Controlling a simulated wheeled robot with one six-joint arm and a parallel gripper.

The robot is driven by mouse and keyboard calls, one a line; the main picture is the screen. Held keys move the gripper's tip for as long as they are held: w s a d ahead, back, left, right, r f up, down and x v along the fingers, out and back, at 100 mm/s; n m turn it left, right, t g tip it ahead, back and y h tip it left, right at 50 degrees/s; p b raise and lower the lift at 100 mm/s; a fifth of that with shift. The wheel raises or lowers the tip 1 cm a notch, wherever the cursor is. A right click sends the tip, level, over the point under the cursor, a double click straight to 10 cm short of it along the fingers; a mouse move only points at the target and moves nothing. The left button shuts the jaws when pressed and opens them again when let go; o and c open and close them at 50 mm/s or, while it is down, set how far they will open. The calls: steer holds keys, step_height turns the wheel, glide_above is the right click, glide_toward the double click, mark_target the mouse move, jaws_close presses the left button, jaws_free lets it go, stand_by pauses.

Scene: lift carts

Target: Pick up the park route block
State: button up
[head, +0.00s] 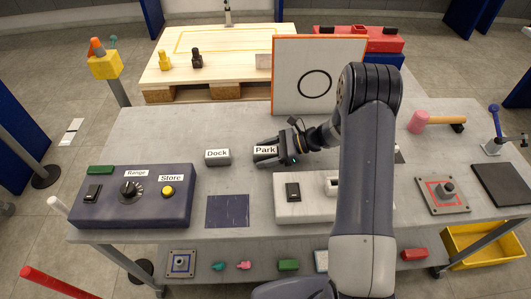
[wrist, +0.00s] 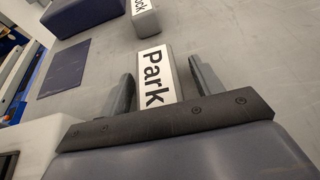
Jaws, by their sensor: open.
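The park route block (head: 265,150) is a small grey block with a white "Park" label on top. It lies on the grey table, left of the arm's end. In the wrist view the park route block (wrist: 152,75) sits between the two fingers. My gripper (head: 276,152) is open around it, one finger on each side. In the wrist view my gripper (wrist: 162,88) shows a gap between each finger and the block. The lower end of the block is hidden behind the gripper's body.
The dock block (head: 217,158) lies just left of the park block. A dark control box (head: 135,205) stands at the left, a dark blue pad (head: 228,211) in front. A white box (head: 307,210) with a switch is close in front of the gripper. An upright circle panel (head: 302,75) stands behind.

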steer(key=shift+c, duration=0.4)
steer(key=c, duration=1)
steer(key=shift+r, duration=0.15)
